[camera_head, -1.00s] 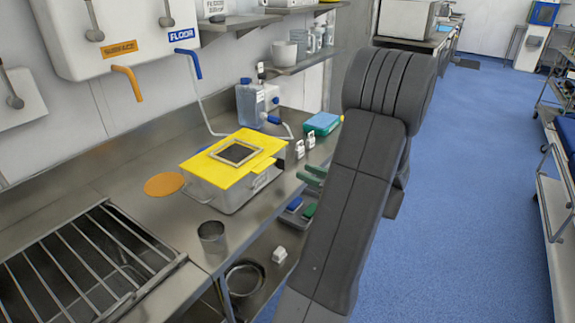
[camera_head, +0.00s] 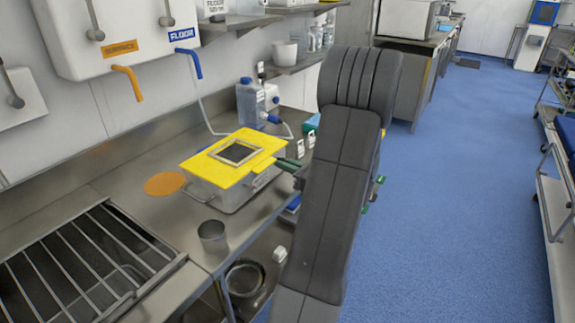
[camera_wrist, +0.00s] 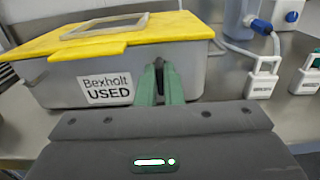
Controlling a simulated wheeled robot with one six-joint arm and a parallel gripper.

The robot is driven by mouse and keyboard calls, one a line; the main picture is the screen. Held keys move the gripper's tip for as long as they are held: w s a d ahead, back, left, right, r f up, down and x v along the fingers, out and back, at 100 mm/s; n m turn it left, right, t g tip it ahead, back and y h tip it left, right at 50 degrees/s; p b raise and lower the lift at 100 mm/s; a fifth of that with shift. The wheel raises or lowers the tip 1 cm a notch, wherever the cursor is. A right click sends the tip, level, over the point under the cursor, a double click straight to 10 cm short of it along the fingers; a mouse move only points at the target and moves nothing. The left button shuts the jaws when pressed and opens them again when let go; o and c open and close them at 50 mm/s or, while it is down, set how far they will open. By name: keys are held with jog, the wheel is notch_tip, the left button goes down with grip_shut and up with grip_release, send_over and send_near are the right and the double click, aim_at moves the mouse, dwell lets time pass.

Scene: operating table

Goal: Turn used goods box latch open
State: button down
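The used goods box (camera_head: 232,195) is a grey box with a yellow lid (camera_head: 215,168) that has a framed dark window on top. It stands on the steel counter. The box also shows in the wrist view (camera_wrist: 205,75), with a "Bexholt USED" label on its front. My gripper (camera_wrist: 161,68) reaches its two green fingers to the box's front, right of the label and just under the lid edge. In the head view my arm hides most of the gripper.
A clear bottle with blue fittings (camera_head: 250,103) stands behind the box. Small white labelled clips (camera_wrist: 262,78) stand to the right. A barred sink (camera_head: 75,265) is at left.

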jog(key=shift+n+b, duration=0.3)
jog(key=shift+b, duration=0.15)
jog(key=n+b, duration=0.1)
jog(key=b, duration=0.1)
jog(key=n+b, duration=0.2)
jog(key=shift+f+n, duration=0.2)
jog(key=shift+n, duration=0.1)
jog(key=n+b, duration=0.4)
jog(key=b, duration=0.1)
jog(key=shift+f+n, duration=0.1)
jog(key=shift+n, duration=0.2)
jog(key=n+b, duration=0.5)
jog(key=b, duration=0.1)
jog(key=shift+s+a+b, duration=0.1)
jog(key=shift+b, duration=0.25)
jog(key=n+b, duration=0.4)
jog(key=shift+r, duration=0.2)
jog(key=c, duration=1.6)
grip_release()
jog(key=shift+o, duration=0.2)
